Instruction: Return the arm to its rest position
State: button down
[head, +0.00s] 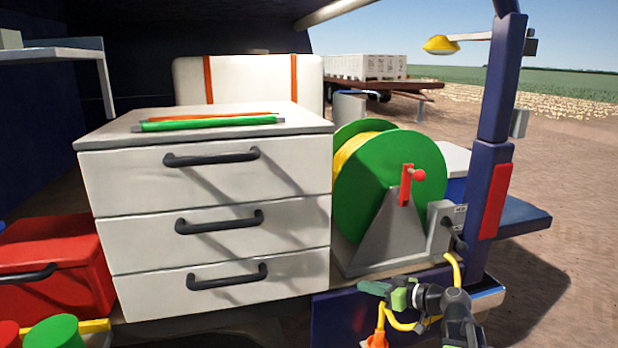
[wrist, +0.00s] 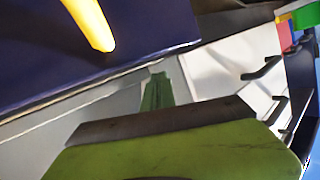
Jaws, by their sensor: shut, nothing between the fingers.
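My gripper (head: 366,287) is at the lower right of the head view, in front of the truck bed's edge and below the cable reel. My arm reaches in from the lower right corner and is bent, with the dark green fingers pointing left. The fingers are shut with nothing held. In the wrist view the gripper (wrist: 156,88) shows its green body across the bottom and its narrow fingers together in the middle. The yellow cable (head: 398,325) hangs close to the gripper; whether they touch cannot be told.
A green reel (head: 365,185) stands right of a white drawer cabinet (head: 205,235) with three shut drawers. An orange plug (head: 377,339) hangs below the gripper. A dark blue post (head: 497,120) rises at the right. Open ground (head: 560,260) lies beyond it. A red box (head: 55,255) is at the left.

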jog(key=s+a+f+g+h, duration=0.2)
jog(key=s+a+f+g, duration=0.3)
jog(key=a+f, duration=0.4)
jog(key=s+f+m+g+h, duration=0.2)
jog(key=s+f+g+h, duration=0.1)
jog(key=s+f+h, duration=0.3)
jog(key=s+d+f+m+g+h, duration=0.2)
jog(key=s+d+m+h, duration=0.25)
jog(key=d, duration=0.45)
notch_tip(320, 180, up, 15)
jog(key=m+y+p, duration=0.1)
jog(key=p, duration=1.3)
jog(key=shift+w+a+f+m+p, duration=0.15)
jog(key=shift+w+a+m+p, duration=0.1)
jog(key=shift+a+m+p, duration=0.1)
